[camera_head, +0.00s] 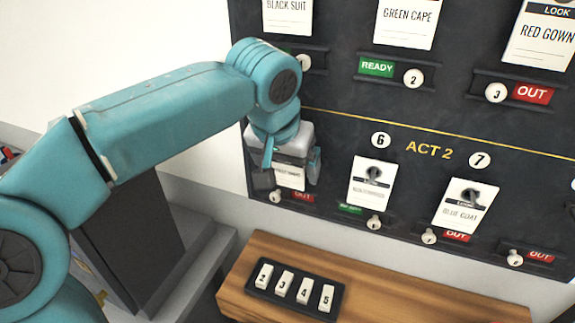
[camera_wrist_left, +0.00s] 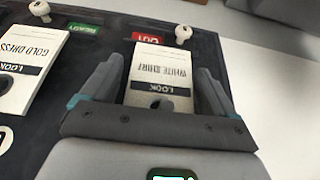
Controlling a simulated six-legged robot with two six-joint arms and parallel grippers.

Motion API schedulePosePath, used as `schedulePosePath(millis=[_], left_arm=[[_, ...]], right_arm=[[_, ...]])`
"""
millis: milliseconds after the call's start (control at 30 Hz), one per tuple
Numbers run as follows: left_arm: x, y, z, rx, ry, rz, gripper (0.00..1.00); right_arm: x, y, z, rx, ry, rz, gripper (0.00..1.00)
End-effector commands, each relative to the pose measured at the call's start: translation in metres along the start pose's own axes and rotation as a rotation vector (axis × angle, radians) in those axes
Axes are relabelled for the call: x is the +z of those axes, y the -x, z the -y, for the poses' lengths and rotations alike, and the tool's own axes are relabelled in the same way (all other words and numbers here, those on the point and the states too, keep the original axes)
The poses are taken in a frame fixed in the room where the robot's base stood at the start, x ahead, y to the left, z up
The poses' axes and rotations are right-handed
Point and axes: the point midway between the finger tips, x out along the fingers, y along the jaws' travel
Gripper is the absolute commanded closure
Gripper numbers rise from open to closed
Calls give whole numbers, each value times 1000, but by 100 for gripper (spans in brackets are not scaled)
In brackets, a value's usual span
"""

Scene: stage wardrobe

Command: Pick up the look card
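Several white look cards hang on a dark board (camera_head: 340,120). My left gripper (camera_head: 290,172) is at the lower left card (camera_head: 290,178), which it partly hides. In the left wrist view this card (camera_wrist_left: 160,72) appears upside down and reads "WHITE SHIRT". My left gripper (camera_wrist_left: 162,88) is open there, with one finger on each side of the card and a gap on both sides. Whether the fingers reach past the card's face, I cannot tell. My right gripper is not in view.
A neighbouring card (camera_wrist_left: 25,70) reads "GOLD DRESS" in the wrist view. A blue coat card (camera_head: 464,207) hangs to the right. Red and green tags and white number knobs line the rails. A wooden bench (camera_head: 400,297) below holds a black tray (camera_head: 264,291) with numbered pieces.

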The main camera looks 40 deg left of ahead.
Motion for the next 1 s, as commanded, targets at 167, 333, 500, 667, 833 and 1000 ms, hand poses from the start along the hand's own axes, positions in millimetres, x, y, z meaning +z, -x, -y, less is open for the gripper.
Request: schedulePosePath(millis=[167, 333, 500, 667, 833, 1000], left_arm=[[0, 0, 0, 0, 0, 0, 54], [0, 0, 0, 0, 0, 1, 54], [-1, 2, 0, 0, 0, 1, 54], [2, 7, 0, 2, 0, -1, 55], [31, 17, 0, 4, -2, -4, 55], [72, 35, 0, 6, -5, -6, 55]], right_arm=[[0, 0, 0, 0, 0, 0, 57], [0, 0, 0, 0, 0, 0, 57], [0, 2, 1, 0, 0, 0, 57], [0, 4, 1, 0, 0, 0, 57], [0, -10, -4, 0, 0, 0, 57], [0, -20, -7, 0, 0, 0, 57]])
